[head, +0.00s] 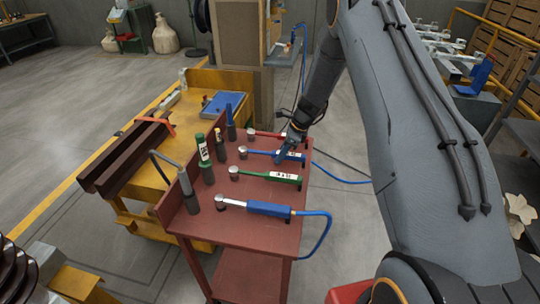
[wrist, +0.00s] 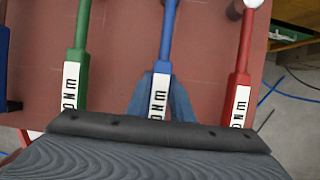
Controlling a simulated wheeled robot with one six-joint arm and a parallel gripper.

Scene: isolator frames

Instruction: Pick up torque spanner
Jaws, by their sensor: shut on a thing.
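A blue torque spanner (head: 262,153) with a white label lies across the red cart top, its round head to the left. My gripper (head: 289,156) is shut on its handle near the label. In the wrist view the blue spanner (wrist: 166,45) runs between the two blue-grey fingers of my gripper (wrist: 158,98). I cannot tell whether it is clear of the surface. A red spanner (head: 262,134) lies behind it, also in the wrist view (wrist: 245,50). A green spanner (head: 280,176) lies in front, also in the wrist view (wrist: 81,45).
The red cart (head: 238,222) also holds a blue-handled tool (head: 268,209) with a blue hose near its front. Several upright tools (head: 205,160) stand along its left side. A yellow bench (head: 148,172) with dark beams adjoins on the left. Open floor (head: 345,210) lies to the right.

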